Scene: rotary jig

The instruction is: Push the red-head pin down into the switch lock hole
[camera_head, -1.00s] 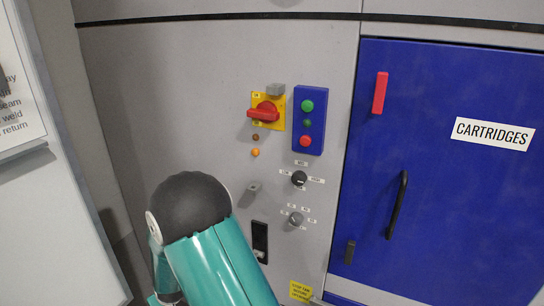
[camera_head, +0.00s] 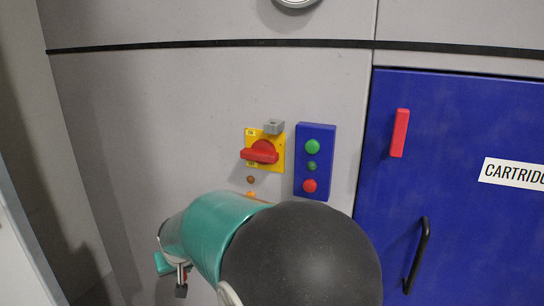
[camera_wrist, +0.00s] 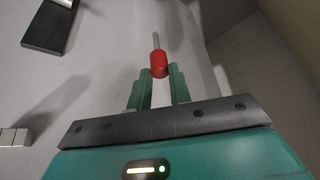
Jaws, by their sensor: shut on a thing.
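The switch (camera_head: 260,151) has a yellow plate and a red handle lying level. A grey lock block (camera_head: 274,127) with a small dark hole in its top stands at the plate's upper edge. In the wrist view, my gripper (camera_wrist: 157,80) is shut on the red-head pin (camera_wrist: 158,64). The grey shank sticks out beyond the red head, away from the fingers. In the head view, my gripper (camera_head: 182,284) is low and left of the switch, well apart from the lock block, and my arm partly covers it. Only a speck of the red head shows there.
A blue button box (camera_head: 314,162) stands right of the switch. Farther right is a blue cartridge door (camera_head: 460,135) with a red block (camera_head: 399,132) and a black handle (camera_head: 418,255). Bare grey wall lies left of the switch. My arm hides the wall below.

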